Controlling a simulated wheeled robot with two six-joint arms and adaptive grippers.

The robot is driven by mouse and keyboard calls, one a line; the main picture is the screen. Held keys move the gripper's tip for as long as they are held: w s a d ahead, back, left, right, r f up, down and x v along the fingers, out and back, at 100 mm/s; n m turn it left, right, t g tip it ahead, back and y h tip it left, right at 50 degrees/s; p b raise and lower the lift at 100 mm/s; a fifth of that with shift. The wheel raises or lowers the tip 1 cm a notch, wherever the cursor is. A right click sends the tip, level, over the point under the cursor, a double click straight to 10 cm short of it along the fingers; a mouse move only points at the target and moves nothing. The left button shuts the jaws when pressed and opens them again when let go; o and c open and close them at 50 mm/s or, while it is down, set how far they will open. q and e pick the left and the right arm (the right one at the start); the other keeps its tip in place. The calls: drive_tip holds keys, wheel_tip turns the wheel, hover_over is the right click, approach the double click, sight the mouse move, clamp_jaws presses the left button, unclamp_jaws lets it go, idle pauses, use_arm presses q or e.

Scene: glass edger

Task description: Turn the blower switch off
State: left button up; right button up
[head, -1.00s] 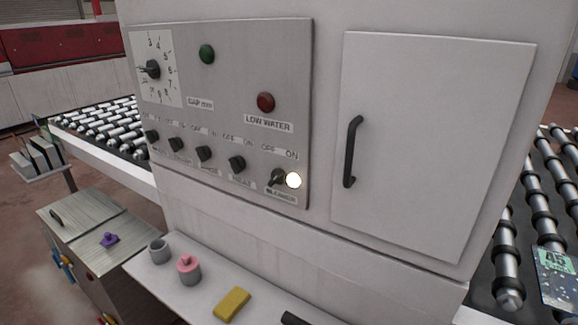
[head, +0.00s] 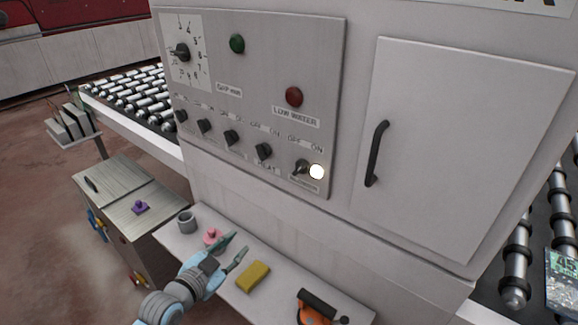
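The blower switch (head: 302,167) is the rightmost black knob in the bottom row of the grey control panel (head: 262,65). It is tilted, and its handle points toward the lit white lamp (head: 316,172) at the ON side. Its label below is small and blurred. My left gripper (head: 236,248) is in the lower middle of the head view, over the shelf, below and left of the switch. Its two fingers are spread with nothing visible between them. It is well apart from the panel. My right gripper is not in view.
The shelf (head: 330,287) below the panel holds a grey cup (head: 187,221), a pink object (head: 213,238), a yellow block (head: 253,277) and an orange-and-black tool (head: 315,312). A cabinet door with a black handle (head: 376,153) is right of the panel. The space before the panel is clear.

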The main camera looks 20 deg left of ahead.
sight(296, 172)
use_arm(q)
drive_tip(key=s+d+r+m+t+h, duration=0.1)
drive_tip(key=d+r+m+h, duration=0.15)
drive_tip(key=r, duration=0.55)
drive_tip(key=s+d+r+m+t+h, duration=0.15)
drive_tip(key=d+r, duration=0.25)
drive_tip(key=r, duration=0.4)
drive_tip(key=shift+g, duration=0.35)
drive_tip(key=x, duration=1.4)
drive_tip(key=shift+w+r+p, duration=0.2)
drive_tip(key=shift+w+p, duration=0.1)
drive_tip(key=shift+w, duration=0.1)
drive_tip(key=shift+a, duration=0.1)
clamp_jaws()
